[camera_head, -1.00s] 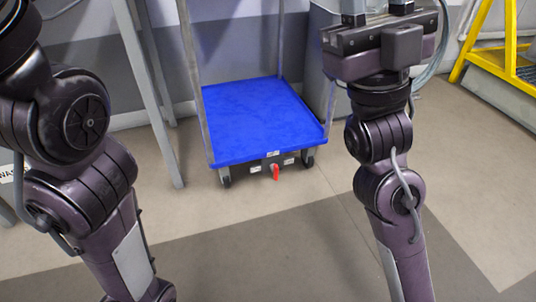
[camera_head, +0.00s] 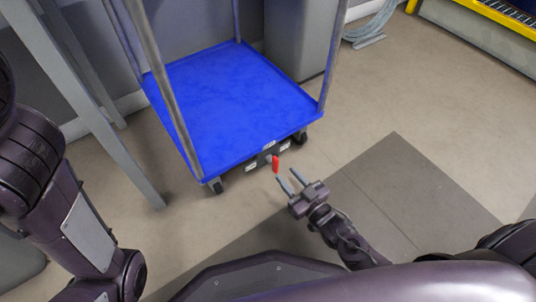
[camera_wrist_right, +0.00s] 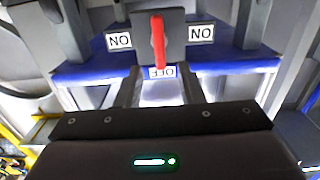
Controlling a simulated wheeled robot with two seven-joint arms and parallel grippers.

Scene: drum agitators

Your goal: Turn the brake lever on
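The red brake lever (camera_head: 275,164) is on the front edge of a blue platform cart. In the right wrist view the lever (camera_wrist_right: 158,42) sits on a dark square mount. It points down over the OFF label (camera_wrist_right: 162,72), with an ON label on each side; the lettering appears upside down. My right gripper (camera_head: 290,181) is open and empty, its two fingers spread, just in front of and slightly below the lever in the head view. They appear apart from it. My left arm shows at the left edge, but its gripper is out of view.
The blue cart (camera_head: 225,100) has upright grey posts and dark wheels. A grey slanted post (camera_head: 95,115) stands left of it. A grey cabinet (camera_head: 300,40) and coiled hose (camera_head: 370,28) are behind. The floor to the right is clear.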

